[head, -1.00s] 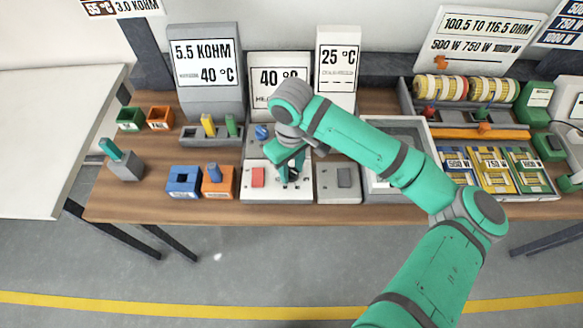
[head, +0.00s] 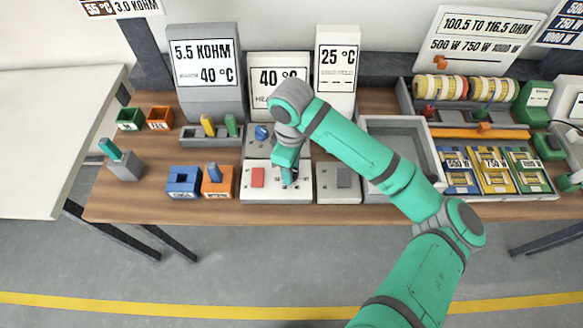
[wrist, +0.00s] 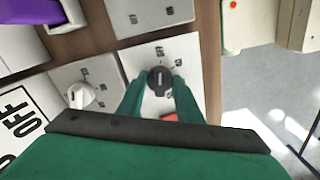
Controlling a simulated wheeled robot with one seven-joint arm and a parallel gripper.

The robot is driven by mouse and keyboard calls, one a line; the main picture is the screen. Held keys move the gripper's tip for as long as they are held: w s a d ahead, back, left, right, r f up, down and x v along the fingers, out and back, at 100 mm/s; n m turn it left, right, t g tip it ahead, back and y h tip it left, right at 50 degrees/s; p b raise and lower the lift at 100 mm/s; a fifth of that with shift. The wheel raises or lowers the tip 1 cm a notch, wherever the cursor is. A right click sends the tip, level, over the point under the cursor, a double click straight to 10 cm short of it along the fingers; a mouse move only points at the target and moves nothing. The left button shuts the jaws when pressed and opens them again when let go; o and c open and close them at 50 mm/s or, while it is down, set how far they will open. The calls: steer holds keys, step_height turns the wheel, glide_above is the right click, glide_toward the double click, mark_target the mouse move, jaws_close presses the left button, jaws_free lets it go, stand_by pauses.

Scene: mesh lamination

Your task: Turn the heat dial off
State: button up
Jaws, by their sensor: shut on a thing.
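The dark round dial (wrist: 160,80) sits on a white panel (wrist: 190,52) with small markings around it, seen in the wrist view. My gripper (wrist: 160,84) has one green finger on each side of the dial and is shut on it. The dial has a light line on its face; I cannot tell which marking it points at. In the head view my gripper (head: 289,181) reaches down to the white panel (head: 275,195), right of a red button (head: 258,177), and hides the dial.
A pale knob (wrist: 80,95) sits on the neighbouring panel in the wrist view. In the head view, a grey switch box (head: 338,183) stands close right and an orange block (head: 217,183) close left. Upright signs (head: 279,85) stand behind. An empty grey tray (head: 405,135) is further right.

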steer(key=o, duration=1)
steer(key=shift+o, duration=0.2)
step_height(320, 180, up, 11)
steer(key=shift+f, duration=0.15)
